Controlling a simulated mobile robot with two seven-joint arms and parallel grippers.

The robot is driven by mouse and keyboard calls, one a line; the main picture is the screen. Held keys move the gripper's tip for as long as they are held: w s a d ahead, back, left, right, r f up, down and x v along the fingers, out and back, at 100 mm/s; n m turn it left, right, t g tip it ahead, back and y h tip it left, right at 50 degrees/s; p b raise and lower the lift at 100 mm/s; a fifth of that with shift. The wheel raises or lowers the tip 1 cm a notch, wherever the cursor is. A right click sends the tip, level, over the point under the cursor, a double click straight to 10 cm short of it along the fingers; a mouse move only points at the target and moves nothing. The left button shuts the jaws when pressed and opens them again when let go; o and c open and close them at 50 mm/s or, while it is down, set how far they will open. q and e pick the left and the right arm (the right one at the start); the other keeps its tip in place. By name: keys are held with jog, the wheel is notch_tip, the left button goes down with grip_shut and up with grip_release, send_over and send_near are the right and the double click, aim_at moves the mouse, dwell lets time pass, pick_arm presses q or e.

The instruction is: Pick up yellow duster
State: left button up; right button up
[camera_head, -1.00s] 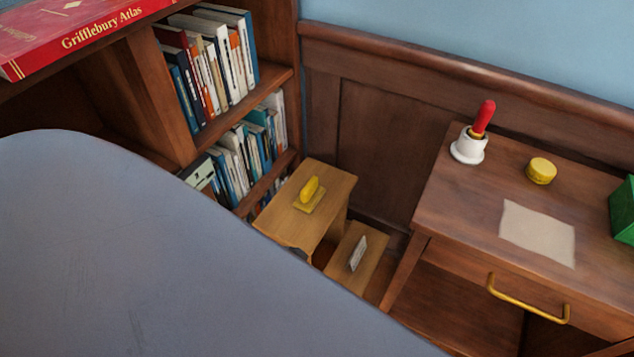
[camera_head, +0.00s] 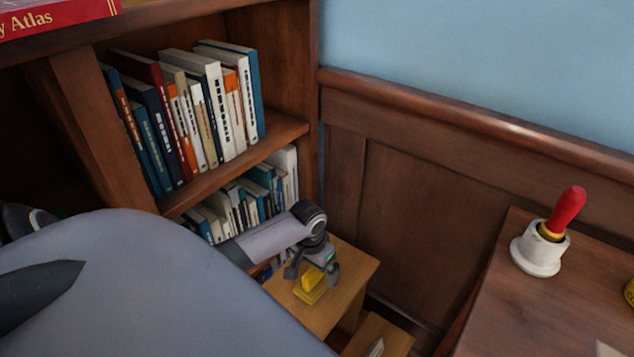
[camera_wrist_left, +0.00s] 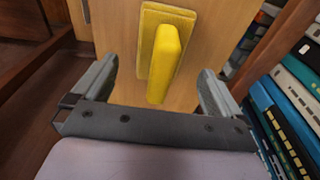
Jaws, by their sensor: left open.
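The yellow duster (camera_head: 311,288) sits on the top of a small wooden step stool (camera_head: 345,275), in the lower middle of the head view. It has a flat yellow base with a raised yellow grip. My left gripper (camera_head: 312,275) is just above the duster and hides part of it. In the left wrist view the gripper (camera_wrist_left: 158,90) is open, its fingers apart on either side of the duster's upright grip (camera_wrist_left: 166,60). The fingers do not appear to touch it. My right gripper is not in view.
A bookcase with books (camera_head: 205,110) stands close to the left of the stool. A wooden desk (camera_head: 515,310) with a red-handled object in a white holder (camera_head: 541,247) is at the right. Wall panelling (camera_head: 420,210) is behind. A lower step (camera_head: 378,335) is in front.

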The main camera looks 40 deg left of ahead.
aim_at(316, 275)
pick_arm(q)
notch_tip(316, 275, down, 3)
jog(key=shift+w+f+b, duration=0.1)
jog(key=shift+b, duration=0.45)
jog(key=shift+a+f, duration=0.1)
jog(key=shift+f, duration=0.35)
jog(key=shift+w, duration=0.1)
jog(key=c, duration=1.2)
jog(key=shift+r, duration=0.15)
